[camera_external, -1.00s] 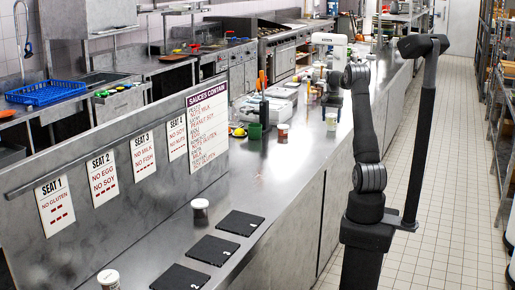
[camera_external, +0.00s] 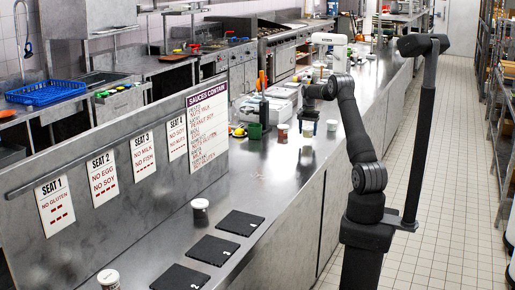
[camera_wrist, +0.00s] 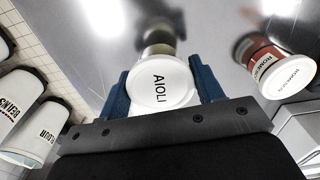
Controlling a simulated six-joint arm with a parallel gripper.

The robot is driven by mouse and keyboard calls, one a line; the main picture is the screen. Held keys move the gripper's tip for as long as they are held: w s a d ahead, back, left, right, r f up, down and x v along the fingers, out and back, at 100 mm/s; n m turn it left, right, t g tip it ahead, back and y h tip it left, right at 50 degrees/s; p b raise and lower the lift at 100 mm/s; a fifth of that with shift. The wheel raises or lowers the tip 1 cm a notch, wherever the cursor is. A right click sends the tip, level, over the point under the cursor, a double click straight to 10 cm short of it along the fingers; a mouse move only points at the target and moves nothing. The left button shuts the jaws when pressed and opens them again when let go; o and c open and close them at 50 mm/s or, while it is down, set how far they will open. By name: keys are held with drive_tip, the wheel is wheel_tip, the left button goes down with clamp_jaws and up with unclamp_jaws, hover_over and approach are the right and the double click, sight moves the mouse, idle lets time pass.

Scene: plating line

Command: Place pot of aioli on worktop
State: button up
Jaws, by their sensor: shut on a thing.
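The pot of aioli (camera_wrist: 160,88) has a white lid marked AIOLI and sits between the blue fingers of my gripper (camera_wrist: 162,92) in the wrist view. My gripper is shut on it. In the external view my gripper (camera_external: 309,116) points down over the far part of the steel worktop (camera_external: 262,178), with the small pot (camera_external: 308,129) under it. I cannot tell whether the pot touches the worktop. The lower side of the pot is partly hidden behind its lid in the wrist view.
A red-brown romesco pot (camera_wrist: 266,58) stands close by, left of my gripper in the external view (camera_external: 283,131). A white pot (camera_external: 332,125) stands to its right. Bare worktop lies between.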

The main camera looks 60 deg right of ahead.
sight(309, 127)
drive_tip(key=shift+s+f, duration=0.15)
drive_tip(key=shift+f, duration=1)
drive_tip(key=shift+f, duration=0.15)
drive_tip(key=o, duration=1)
wheel_tip(309, 127, up, 16)
drive_tip(key=shift+s+d+r, duration=0.15)
drive_tip(key=shift+d+r, duration=0.1)
drive_tip(key=shift+o, duration=0.5)
drive_tip(key=shift+r, duration=0.45)
